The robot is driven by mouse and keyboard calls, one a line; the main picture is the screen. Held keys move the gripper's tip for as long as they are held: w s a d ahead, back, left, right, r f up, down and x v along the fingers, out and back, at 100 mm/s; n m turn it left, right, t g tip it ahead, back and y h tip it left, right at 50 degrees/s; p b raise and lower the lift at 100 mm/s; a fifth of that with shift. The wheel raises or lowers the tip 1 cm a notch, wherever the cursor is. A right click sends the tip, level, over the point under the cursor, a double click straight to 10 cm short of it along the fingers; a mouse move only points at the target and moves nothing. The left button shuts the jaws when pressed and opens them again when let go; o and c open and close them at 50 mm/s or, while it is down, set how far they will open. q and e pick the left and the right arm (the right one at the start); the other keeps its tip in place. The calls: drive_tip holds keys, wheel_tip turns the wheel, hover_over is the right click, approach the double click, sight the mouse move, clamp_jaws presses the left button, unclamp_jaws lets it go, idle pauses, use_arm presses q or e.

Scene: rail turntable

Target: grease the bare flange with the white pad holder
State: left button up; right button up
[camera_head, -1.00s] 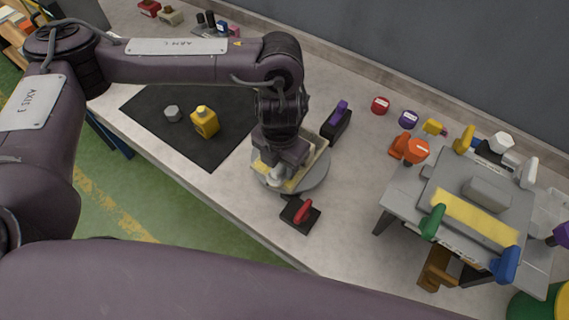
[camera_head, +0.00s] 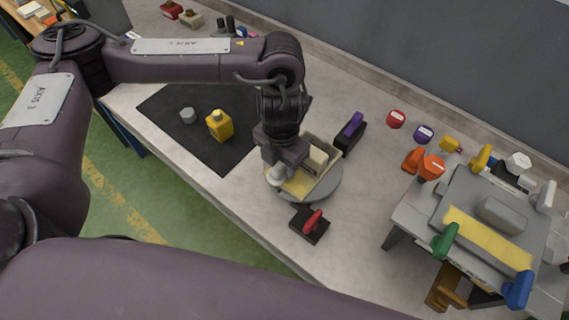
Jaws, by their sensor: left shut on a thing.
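My left gripper (camera_head: 281,165) points down at the left part of a round grey turntable (camera_head: 327,188) on the bench. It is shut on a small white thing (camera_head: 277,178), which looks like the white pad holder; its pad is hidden. A rail piece with a pale block (camera_head: 317,158) on it sits on the turntable. Its near flange (camera_head: 300,184) looks yellow, and the white holder is at that flange's left end; I cannot tell whether they touch. The far flange (camera_head: 323,142) looks pale and is partly hidden. My right gripper is not in view.
A black block with a purple handle (camera_head: 352,127) stands behind the turntable, and one with a red handle (camera_head: 313,222) in front. A yellow bottle (camera_head: 220,125) stands on a black mat (camera_head: 185,140). A grey fixture (camera_head: 460,195) with coloured handles is at right.

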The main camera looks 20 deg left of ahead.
use_arm(q)
drive_tip(key=shift+w+a+f, duration=0.1)
drive_tip(key=shift+w+a, duration=0.1)
drive_tip(key=shift+a, duration=0.3)
drive_tip(key=shift+w+a, duration=0.15)
drive_tip(key=shift+a, duration=0.3)
drive_tip(key=shift+d, duration=0.1)
drive_tip(key=shift+s+d+f, duration=0.1)
drive_tip(key=shift+s+d, duration=0.15)
drive_tip(key=shift+d, duration=0.2)
drive_tip(key=shift+s+d, duration=0.2)
drive_tip(key=shift+d, duration=0.25)
drive_tip(key=shift+s+d+p, duration=0.35)
drive_tip(key=shift+d+p, duration=0.05)
drive_tip(key=shift+d, duration=0.55)
